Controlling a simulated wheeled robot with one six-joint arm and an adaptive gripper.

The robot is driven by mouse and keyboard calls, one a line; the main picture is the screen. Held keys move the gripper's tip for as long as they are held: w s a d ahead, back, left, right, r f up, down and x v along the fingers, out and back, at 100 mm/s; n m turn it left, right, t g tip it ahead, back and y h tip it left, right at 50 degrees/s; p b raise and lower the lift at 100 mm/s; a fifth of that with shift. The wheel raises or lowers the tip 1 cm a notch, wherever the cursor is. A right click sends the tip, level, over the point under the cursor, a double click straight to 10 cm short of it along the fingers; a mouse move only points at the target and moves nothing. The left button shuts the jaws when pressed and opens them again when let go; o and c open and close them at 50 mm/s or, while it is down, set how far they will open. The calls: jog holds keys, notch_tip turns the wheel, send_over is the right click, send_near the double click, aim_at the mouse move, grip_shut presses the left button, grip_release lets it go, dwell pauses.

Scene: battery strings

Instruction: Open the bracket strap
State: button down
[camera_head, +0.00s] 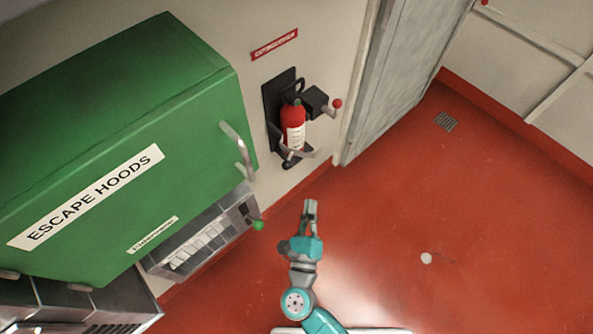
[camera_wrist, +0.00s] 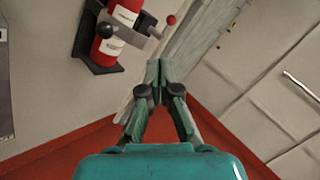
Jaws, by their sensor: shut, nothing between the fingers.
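The red fire extinguisher (camera_head: 293,115) with a white label hangs upright on a black wall bracket (camera_head: 272,115). A grey metal strap (camera_head: 306,154) shows low across its front, its right end sticking out. A short lever with a red ball knob (camera_head: 337,103) juts from a black block to the right. I cannot tell whether the strap is latched. My gripper (camera_head: 310,203) is shut and empty, below and apart from the bracket; its fingertips (camera_wrist: 159,68) meet in the wrist view.
A green escape hoods cabinet (camera_head: 190,100) with grey handles stands out at the left. Below it is a grey metal unit (camera_head: 205,240) near a green knob (camera_head: 258,225). A grey door or panel edge (camera_head: 395,70) is right of the extinguisher. The red floor (camera_head: 480,220) is mostly clear.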

jog(key=s+d+r+n+y, duration=0.2)
jog(key=s+d+r+n, duration=0.1)
jog(key=s+d+n, duration=0.5)
jog(key=s+d+r+n+y, duration=0.1)
jog(key=s+d+r+n, duration=0.2)
jog(key=s+d+n, duration=0.5)
jog(key=s+f+n+g, duration=0.4)
jog(key=s+n+g, duration=0.15)
jog(key=n, duration=0.45)
jog(key=w+a+f+m+g+y, duration=0.1)
jog(key=w+a+f+g+y, duration=0.1)
jog(key=w+f, duration=0.5)
jog(key=w+a+f+m+g+y, duration=0.1)
jog(key=w+a+f+g, duration=0.15)
jog(key=w+f, duration=0.4)
jog(key=w+a+r+n+g+y, duration=0.1)
jog(key=w+r+y, duration=0.45)
jog(key=w, duration=0.35)
jog(key=w+a+r+n+y, duration=0.1)
jog(key=w+r+y, duration=0.45)
jog(key=w, duration=0.35)
jog(key=s+a+x, duration=0.1)
jog(key=s+x, duration=0.1)
jog(key=x, duration=1)
jog(key=shift+a+f+h, duration=0.25)
jog(key=shift+h, duration=0.15)
